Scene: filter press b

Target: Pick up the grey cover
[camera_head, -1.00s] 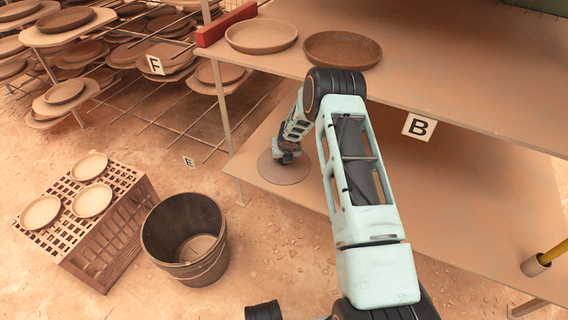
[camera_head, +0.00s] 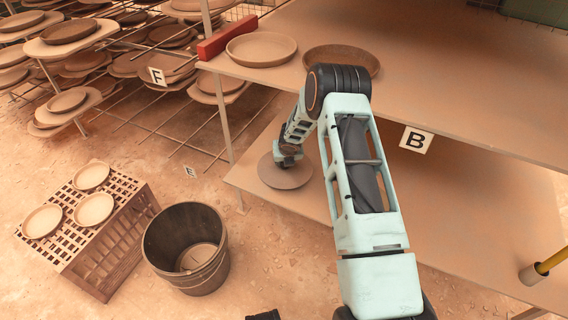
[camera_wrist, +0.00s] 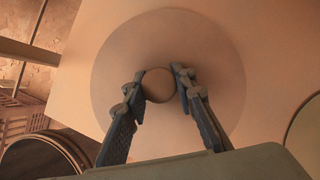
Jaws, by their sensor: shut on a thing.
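The grey cover (camera_head: 287,180) is a flat round disc at the left end of the lower shelf, below my gripper (camera_head: 286,160) in the head view. In the wrist view, the cover (camera_wrist: 205,60) fills the middle, with a round knob (camera_wrist: 158,86) at its centre. The two fingers of my gripper (camera_wrist: 159,82) are on opposite sides of the knob and shut on it. The cover looks level. How much gap there is between its underside and the shelf cannot be told. My forearm hides part of the shelf to its right.
The upper shelf (camera_head: 480,90) overhangs close by, carrying a pale dish (camera_head: 261,49), a brown dish partly behind my arm and a red bar (camera_head: 227,37). A bucket (camera_head: 187,285) and a crate with several plates stand on the floor at left.

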